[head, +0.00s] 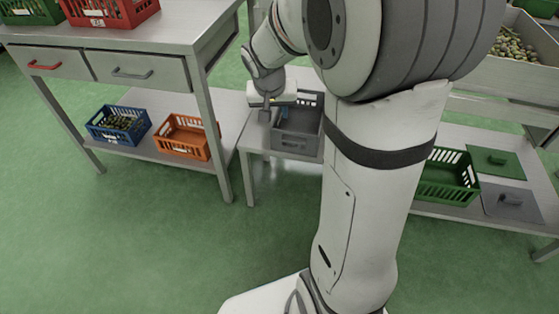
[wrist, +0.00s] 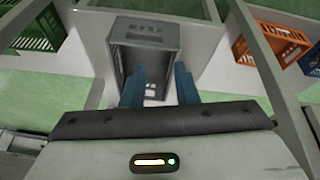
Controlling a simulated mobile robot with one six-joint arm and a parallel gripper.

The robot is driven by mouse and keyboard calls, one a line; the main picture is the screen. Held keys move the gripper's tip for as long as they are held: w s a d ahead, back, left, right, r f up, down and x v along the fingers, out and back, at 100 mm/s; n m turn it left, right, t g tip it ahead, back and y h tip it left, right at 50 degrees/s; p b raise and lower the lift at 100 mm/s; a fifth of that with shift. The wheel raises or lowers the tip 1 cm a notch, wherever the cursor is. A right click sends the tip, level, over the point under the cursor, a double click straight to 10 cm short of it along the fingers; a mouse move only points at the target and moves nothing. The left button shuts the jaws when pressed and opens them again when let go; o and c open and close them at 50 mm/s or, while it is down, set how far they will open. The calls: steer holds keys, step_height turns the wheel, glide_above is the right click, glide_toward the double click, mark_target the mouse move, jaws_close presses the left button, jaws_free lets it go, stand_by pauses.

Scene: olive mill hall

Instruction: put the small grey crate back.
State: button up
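The small grey crate (head: 297,142) stands upright on a low grey table, partly hidden behind my arm in the head view. It looks empty in the wrist view (wrist: 145,29). My gripper (head: 267,114) is at the crate's left side in the head view. In the wrist view its two blue fingers (wrist: 160,82) are apart. One finger overlaps the crate's opening and the other lies just beyond its right-hand wall there, so the wall shows between them. I cannot tell whether either finger touches the crate.
The low table (head: 257,165) has a bare strip left of the crate. On the left bench's lower shelf are a blue crate (head: 118,125) with olives and an orange crate (head: 183,150).

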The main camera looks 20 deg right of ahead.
steer(key=s+a+n+g+y, duration=0.1)
steer(key=s+a+n, duration=0.1)
steer(key=s, duration=0.8)
steer(key=s+a+n+g+y, duration=0.1)
steer(key=s+a, duration=0.3)
steer(key=s, duration=0.6)
steer(key=shift+a+r+n+y, duration=0.3)
steer(key=shift+n, duration=0.4)
step_height(320, 180, up, 34)
steer(key=t+p, duration=0.1)
steer(key=p, duration=3)
steer(key=shift+s+d+r, duration=0.15)
steer(key=shift+s+r, duration=0.05)
steer(key=shift+s, duration=0.05)
